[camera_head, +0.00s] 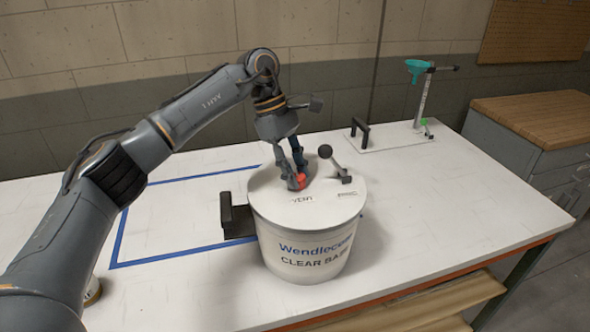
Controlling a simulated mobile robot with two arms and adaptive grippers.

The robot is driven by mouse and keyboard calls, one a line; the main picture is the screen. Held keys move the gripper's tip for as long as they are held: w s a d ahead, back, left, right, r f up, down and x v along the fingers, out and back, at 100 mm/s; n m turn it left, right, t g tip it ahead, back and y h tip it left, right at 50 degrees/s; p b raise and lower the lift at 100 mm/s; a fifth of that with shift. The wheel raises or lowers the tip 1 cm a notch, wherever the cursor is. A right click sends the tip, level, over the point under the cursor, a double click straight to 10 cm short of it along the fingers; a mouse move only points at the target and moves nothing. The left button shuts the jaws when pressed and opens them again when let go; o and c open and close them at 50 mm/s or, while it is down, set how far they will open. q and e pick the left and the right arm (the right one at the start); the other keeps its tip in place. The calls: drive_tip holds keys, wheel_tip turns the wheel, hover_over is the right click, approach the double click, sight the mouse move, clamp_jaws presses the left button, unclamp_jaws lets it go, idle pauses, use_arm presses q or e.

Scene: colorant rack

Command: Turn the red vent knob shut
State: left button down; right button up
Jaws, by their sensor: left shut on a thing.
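The red vent knob (301,178) sits on the lid of a white bucket (308,262) marked "CLEAR BASE". My left gripper (297,180) reaches down from above and is shut on the red knob. Its fingers hide part of the knob, so I cannot tell which way the knob is turned. My right gripper is not in view.
A lever with a black ball end (325,152) rises from the lid close to the right of my gripper. A black bracket (235,220) stands at the bucket's left. A stand with a teal funnel (417,68) is at the back right. The table's right side is clear.

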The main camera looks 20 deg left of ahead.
use_arm(q)
drive_tip(key=c, duration=1)
unclamp_jaws()
drive_tip(key=v, duration=1.2)
drive_tip(key=shift+d, duration=0.1)
drive_tip(key=shift+f, duration=0.1)
